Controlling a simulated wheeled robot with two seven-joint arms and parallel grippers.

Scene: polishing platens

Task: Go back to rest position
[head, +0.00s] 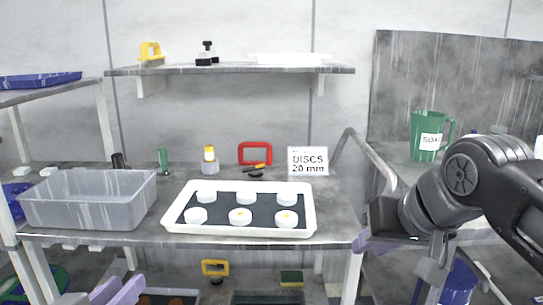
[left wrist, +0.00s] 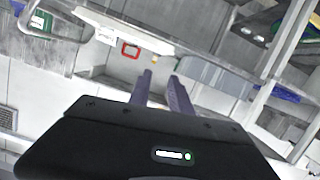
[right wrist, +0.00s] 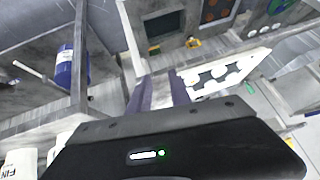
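My left gripper (head: 118,291) shows only its purple fingertips at the bottom left of the head view, below the shelf's front edge. In the left wrist view its two fingers (left wrist: 160,90) stand apart with nothing between them. My right gripper (head: 372,244) is at the right of the head view, by the right end of the middle shelf, with its dark arm coming in from the right. In the right wrist view its fingers (right wrist: 160,92) are apart and empty.
The middle shelf (head: 340,215) holds a grey bin (head: 88,212), a white tray (head: 178,226) with several white discs, and a sign (head: 308,161). A red frame (head: 255,146) is behind. A green jug (head: 425,135) stands right, near my right arm. A blue container (head: 460,282) is below.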

